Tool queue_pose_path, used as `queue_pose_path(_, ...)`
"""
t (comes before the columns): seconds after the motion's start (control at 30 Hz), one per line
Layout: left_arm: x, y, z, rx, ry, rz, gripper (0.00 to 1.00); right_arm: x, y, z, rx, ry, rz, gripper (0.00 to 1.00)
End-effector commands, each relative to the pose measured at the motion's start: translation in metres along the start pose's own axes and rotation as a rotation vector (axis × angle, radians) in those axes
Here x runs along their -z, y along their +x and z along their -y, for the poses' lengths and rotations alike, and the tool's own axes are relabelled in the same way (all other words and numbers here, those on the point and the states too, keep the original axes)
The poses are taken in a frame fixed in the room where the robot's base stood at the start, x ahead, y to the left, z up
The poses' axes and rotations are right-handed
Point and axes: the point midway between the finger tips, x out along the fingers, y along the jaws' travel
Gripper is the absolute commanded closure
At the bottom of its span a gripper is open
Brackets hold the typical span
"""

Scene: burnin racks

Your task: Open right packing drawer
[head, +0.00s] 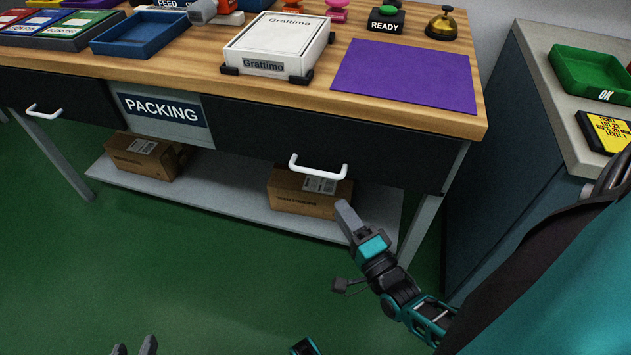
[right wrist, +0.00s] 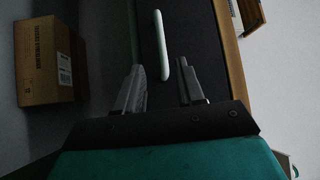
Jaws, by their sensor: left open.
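The right packing drawer (head: 390,153) has a dark front under the wooden tabletop and looks closed. Its white bar handle (head: 318,174) is on the front. In the right wrist view the handle (right wrist: 161,35) lies ahead of the gap between my right fingers. My right gripper (head: 347,222) is below and slightly right of the handle in the head view. It shows in the right wrist view (right wrist: 161,88) with its fingers apart and nothing clearly between them. My left gripper (head: 135,347) is open at the bottom edge, far from the drawer.
A left drawer handle (head: 44,111) and a PACKING sign (head: 160,108) are to the left. A cardboard box (head: 308,193) sits on the low shelf (head: 228,199) under the drawer. A table leg (head: 425,222) and a side cabinet (head: 520,170) stand at the right. Green floor (head: 200,270) is clear in front.

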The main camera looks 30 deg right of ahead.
Motion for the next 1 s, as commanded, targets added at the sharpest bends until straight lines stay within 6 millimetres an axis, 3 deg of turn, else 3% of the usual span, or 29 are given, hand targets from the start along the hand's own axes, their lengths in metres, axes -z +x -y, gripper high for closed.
queue_pose_path(0.6, -0.011, 0.006, -0.001, -0.009, 0.002, 0.008, 0.57, 0.000, 0.109, 0.000, 0.002, 0.001, 0.000, 0.62)
queue_pose_path(0.8, -0.012, 0.007, -0.003, -0.013, -0.001, 0.010, 0.57, 0.000, 0.124, 0.001, 0.001, 0.002, 0.000, 0.62)
queue_pose_path(1.0, -0.011, 0.007, -0.005, -0.014, -0.009, 0.011, 0.57, 0.000, 0.126, 0.001, 0.000, 0.001, 0.000, 0.62)
